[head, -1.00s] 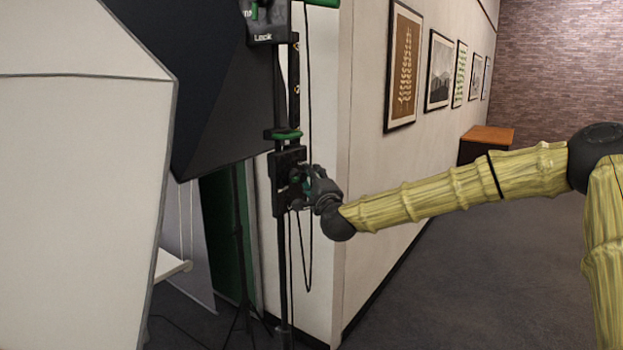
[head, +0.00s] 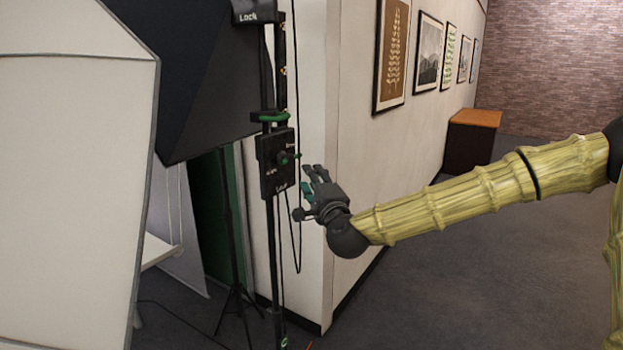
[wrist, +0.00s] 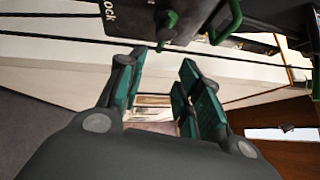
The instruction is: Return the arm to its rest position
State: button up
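My gripper (head: 306,197) is at the end of my yellow bamboo-like arm, left of the picture's middle in the head view. Its green-padded fingers stand apart with nothing between them, and the open fingers also show in the wrist view (wrist: 162,85). A black control box (head: 276,165) with a green knob is on the light stand, just left of the fingertips. In the wrist view, the green knob (wrist: 167,24) is beyond the fingers, with a gap between.
A large softbox (head: 75,190) fills the left. The black stand pole (head: 275,250) and a hanging cable (head: 299,240) are close to my gripper. A white wall with framed pictures (head: 393,55) runs behind. A wooden-topped cabinet (head: 472,140) stands farther back. The grey floor (head: 470,270) at right is clear.

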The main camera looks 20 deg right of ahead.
jog(key=s+a+f+n+g+y, duration=0.1)
jog(key=s+a+f+n+g, duration=0.2)
jog(key=f, duration=0.8)
jog(key=s+a+f+n+g+y, duration=0.1)
jog(key=a+f+n+g+y, duration=0.3)
jog(key=f, duration=0.7)
jog(key=s+a+f+n+g+h, duration=0.1)
jog(key=s+a+f+n+g, duration=0.1)
jog(key=s+f, duration=0.6)
jog(key=s+a+f+n+g+h, duration=0.15)
jog(key=s+f, duration=0.35)
jog(key=f, duration=0.7)
jog(key=s+f+n+g, duration=0.4)
jog(key=s+f, duration=0.8)
jog(key=s, duration=0.2)
jog(key=s+d+f+n+g+h, duration=0.1)
jog(key=s+d+f+n+g, duration=0.1)
jog(key=s, duration=0.8)
jog(key=s+d+f+n+g+h, duration=0.1)
jog(key=s+d+f+n+g, duration=0.1)
jog(key=s, duration=0.8)
notch_tip(320, 180, down, 3)
jog(key=shift+s+d+f+g, duration=0.15)
jog(key=shift+d+g, duration=0.5)
jog(key=shift+d, duration=0.5)
